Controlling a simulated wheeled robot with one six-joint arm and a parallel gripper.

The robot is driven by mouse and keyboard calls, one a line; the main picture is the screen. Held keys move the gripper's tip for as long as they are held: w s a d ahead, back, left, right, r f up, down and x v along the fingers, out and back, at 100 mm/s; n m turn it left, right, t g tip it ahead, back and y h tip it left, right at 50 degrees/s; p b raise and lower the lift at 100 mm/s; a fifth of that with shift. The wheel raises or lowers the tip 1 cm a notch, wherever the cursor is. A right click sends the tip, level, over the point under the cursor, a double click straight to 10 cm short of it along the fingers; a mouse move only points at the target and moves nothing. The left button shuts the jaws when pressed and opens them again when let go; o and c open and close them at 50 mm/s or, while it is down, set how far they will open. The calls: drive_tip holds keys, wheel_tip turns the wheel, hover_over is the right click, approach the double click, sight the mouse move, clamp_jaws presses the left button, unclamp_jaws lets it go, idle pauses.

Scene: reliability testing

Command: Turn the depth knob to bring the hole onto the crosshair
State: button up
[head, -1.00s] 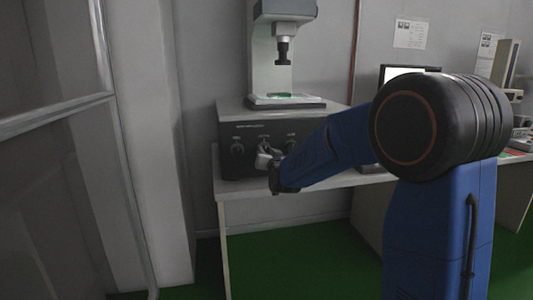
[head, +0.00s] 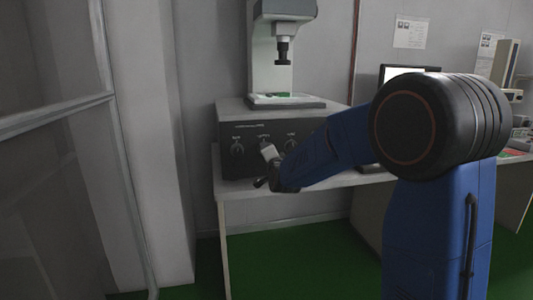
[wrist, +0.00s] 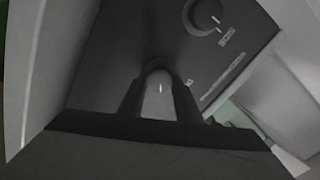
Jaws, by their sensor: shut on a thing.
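My gripper (head: 268,153) is at the middle knob on the front of the dark control box (head: 236,168). In the wrist view my gripper (wrist: 158,105) has its two dark fingers on either side of a knob (wrist: 160,92) with a short white line on its face, shut on it. The knob's label is mostly hidden, so I cannot read it. The microscope (head: 267,55) stands on the box, its lens above a stage (head: 290,101) with a small green piece (head: 276,95). The hole and crosshair are too small to see or not shown.
Another knob (wrist: 204,14), labelled "SIDE", is close by in the wrist view. The left knob (head: 237,149) is uncovered. The box stands on a table (head: 240,189). A lit monitor (head: 398,72) is behind my arm. A glass-panelled frame (head: 55,120) stands at the left.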

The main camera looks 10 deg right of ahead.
drive_tip(key=m, duration=1)
drive_tip(key=shift+f, duration=0.15)
drive_tip(key=shift+m, duration=0.4)
drive_tip(key=o, duration=1.1)
drive_tip(key=shift+d, duration=0.1)
drive_tip(key=shift+c, duration=0.2)
drive_tip(key=s, duration=1.7)
drive_tip(key=shift+s, duration=0.2)
